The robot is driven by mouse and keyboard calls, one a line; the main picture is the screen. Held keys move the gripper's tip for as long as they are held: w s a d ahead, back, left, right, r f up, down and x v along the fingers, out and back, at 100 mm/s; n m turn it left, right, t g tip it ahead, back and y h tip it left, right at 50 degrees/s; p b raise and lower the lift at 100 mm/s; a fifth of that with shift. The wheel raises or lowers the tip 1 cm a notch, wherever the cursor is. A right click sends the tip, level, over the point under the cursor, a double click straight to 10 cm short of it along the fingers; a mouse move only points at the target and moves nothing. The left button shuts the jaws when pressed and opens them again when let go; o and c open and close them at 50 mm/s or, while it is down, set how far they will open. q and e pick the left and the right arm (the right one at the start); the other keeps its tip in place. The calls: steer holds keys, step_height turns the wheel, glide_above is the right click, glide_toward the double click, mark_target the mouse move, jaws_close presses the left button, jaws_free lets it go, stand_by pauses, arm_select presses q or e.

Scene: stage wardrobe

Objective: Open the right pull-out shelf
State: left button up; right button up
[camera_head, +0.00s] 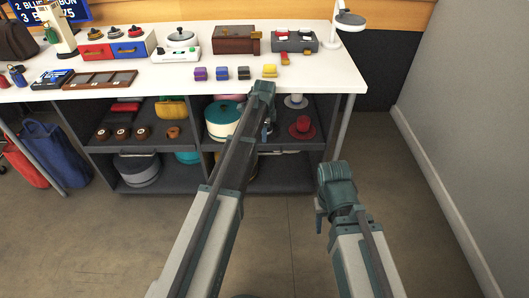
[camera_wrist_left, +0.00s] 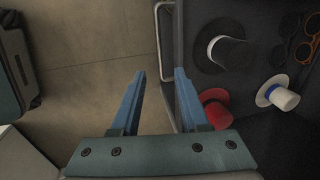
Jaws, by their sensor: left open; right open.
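The right pull-out shelf (camera_head: 288,146) is a dark tray in the right bay under the white table, holding hats. In the left wrist view the shelf (camera_wrist_left: 247,92) lies on the right, with a silver bar handle (camera_wrist_left: 157,42) along its front edge. My left gripper (camera_wrist_left: 160,74) is open, its two blue fingers on either side of the handle's line in the picture. I cannot tell its depth to the bar, and no grip shows. In the head view my left arm hides part of the shelf front. My right gripper (camera_head: 320,213) is open and empty, over the floor right of the unit.
A red hat (camera_head: 302,127) and a white hat (camera_head: 296,101) are on the shelf. A teal-and-white round box (camera_head: 222,119) sits left of my left arm. The white table (camera_head: 330,80) overhangs the unit. Open floor (camera_head: 290,240) lies in front; a grey wall (camera_head: 450,120) stands right.

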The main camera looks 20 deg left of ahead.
arm_select(q)
steer(key=b, duration=1.2)
glide_toward(264, 150)
steer(key=f, duration=0.2)
steer(key=s+f, duration=0.2)
steer(key=f, duration=0.1)
steer(key=shift+d+f, duration=0.25)
steer(key=shift+f, duration=0.05)
jaws_close()
